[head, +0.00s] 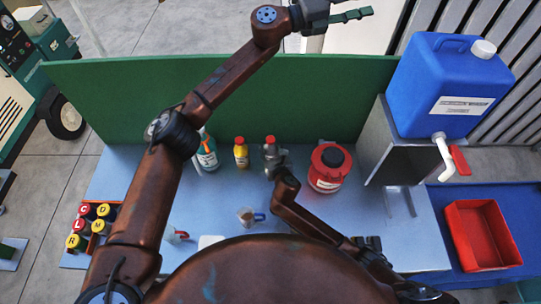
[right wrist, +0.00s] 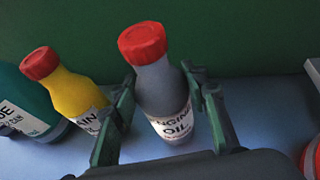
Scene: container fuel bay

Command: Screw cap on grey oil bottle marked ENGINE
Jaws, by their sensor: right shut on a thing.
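The grey oil bottle (right wrist: 160,90) stands upright on the blue bench, its label reading ENGINE OIL. A red cap (right wrist: 142,43) sits on its neck; I cannot tell how tight it is. In the head view the bottle's red cap (head: 270,139) shows near the green back panel. My right gripper (right wrist: 168,95) is shut on the bottle's body below the cap, one finger on each side. My left gripper (head: 352,15) is raised high at the top edge, far from the bottle and partly cut off, so its opening is unclear.
A yellow bottle (head: 241,154) and a teal bottle (head: 206,152) stand left of the grey one. A red can (head: 327,169) stands right. A blue jug (head: 440,85) sits on a metal stand. A rack of lettered caps (head: 92,228) is at left, a red bin (head: 483,235) at right.

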